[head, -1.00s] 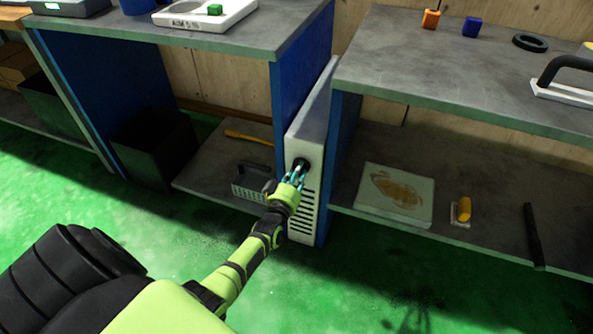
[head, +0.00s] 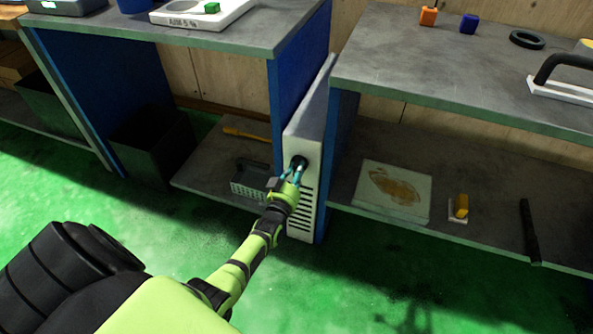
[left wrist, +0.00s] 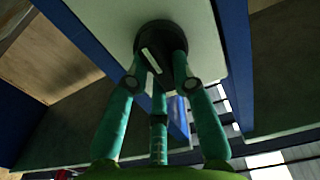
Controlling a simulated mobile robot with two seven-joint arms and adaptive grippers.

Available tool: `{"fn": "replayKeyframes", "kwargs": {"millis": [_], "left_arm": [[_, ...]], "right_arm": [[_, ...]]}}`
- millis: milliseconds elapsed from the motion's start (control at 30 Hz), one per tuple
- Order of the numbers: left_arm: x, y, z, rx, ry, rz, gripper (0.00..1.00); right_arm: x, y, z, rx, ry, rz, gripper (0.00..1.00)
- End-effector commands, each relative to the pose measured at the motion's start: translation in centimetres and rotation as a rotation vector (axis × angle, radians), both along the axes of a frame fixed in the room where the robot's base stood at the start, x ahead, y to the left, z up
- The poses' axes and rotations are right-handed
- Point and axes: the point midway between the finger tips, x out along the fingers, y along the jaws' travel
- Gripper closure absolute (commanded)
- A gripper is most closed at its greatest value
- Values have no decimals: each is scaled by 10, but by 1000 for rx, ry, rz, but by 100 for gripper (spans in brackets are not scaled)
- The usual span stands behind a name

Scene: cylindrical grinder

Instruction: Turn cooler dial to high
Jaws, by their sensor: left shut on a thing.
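The cooler (head: 311,128) is a narrow grey-white unit with dark vent slots, standing between the two blue-sided benches. Its black round dial (head: 299,163) is on the upper front face. In the left wrist view the dial (left wrist: 160,38) carries a pale pointer line, tilted from upper left to lower right. My left gripper (head: 297,170) reaches up to the dial, its teal fingers shut around the dial's rim. The fingers partly hide the dial in the head view. No high or low marking can be read. My right gripper is not in view.
Benches (head: 465,82) stand on both sides of the cooler, with lower shelves. A grey basket (head: 250,180) and a yellow-handled tool (head: 243,134) lie on the left shelf. A stained board (head: 392,192) lies on the right shelf. The green floor in front is clear.

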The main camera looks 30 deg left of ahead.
Motion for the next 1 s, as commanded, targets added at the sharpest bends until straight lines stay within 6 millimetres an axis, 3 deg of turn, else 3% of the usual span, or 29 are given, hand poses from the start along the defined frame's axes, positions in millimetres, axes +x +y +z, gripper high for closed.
{"fn": "replayKeyframes", "kwargs": {"millis": [167,200,233,667,867,1000], "left_arm": [[0,0,0,4,0,-1,100],[0,0,0,4,0,-1,59],[0,0,0,4,0,-1,51],[-6,-1,-1,1,2,-1,51],[-35,-8,-1,0,2,0,51],[-65,-15,-1,-1,3,0,51]], "right_arm": [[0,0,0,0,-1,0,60],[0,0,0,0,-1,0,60],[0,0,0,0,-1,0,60],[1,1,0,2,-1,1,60],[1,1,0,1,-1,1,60],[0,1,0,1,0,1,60]]}}
